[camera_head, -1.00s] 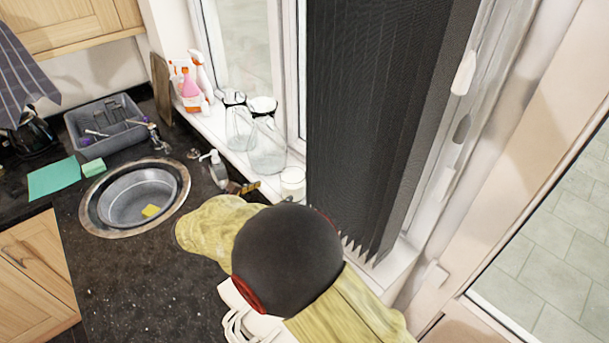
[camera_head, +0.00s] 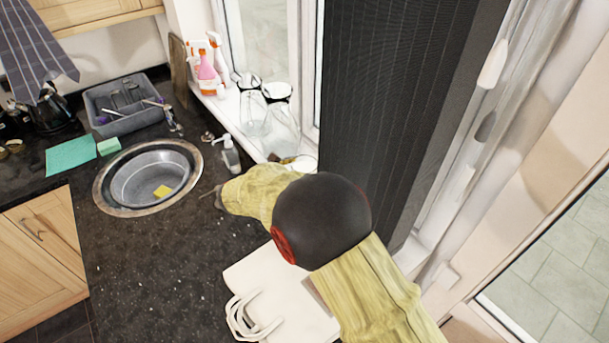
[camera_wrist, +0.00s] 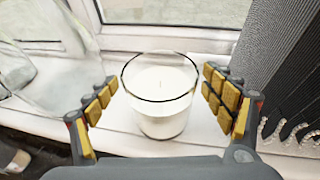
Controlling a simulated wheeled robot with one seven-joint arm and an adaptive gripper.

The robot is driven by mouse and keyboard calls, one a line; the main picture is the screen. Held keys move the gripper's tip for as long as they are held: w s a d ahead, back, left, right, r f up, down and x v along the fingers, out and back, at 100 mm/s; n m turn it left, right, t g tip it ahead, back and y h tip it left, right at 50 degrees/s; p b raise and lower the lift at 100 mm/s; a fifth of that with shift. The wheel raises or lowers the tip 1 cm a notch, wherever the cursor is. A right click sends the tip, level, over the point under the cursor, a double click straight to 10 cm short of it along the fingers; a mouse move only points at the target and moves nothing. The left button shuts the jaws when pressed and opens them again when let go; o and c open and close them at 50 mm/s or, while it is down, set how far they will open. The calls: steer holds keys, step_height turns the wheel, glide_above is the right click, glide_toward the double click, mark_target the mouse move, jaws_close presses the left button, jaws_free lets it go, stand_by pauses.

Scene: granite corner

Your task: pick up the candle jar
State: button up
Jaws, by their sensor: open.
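The candle jar (camera_wrist: 160,97) is a clear glass with white wax and a wick, standing upright on the white windowsill. In the wrist view it sits between the two padded fingers of my gripper (camera_wrist: 161,101), which are open, with a gap to the jar on each side. In the head view only a sliver of the jar (camera_head: 308,162) shows, as my arm hides most of it. There my gripper is almost wholly hidden behind my arm.
Glass bottles (camera_head: 278,130) stand on the sill (camera_head: 236,125) left of the jar; one (camera_wrist: 50,62) is close to the left finger. A dark pleated blind (camera_head: 385,110) hangs at right. A soap dispenser (camera_head: 229,155), sink (camera_head: 150,178) and white bag (camera_head: 285,295) are nearby.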

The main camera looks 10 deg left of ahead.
steer(key=shift+c, duration=0.3)
steer(key=c, duration=1.5)
steer(key=shift+a+r, duration=0.1)
steer(key=shift+r, duration=0.05)
steer(key=shift+c, duration=0.3)
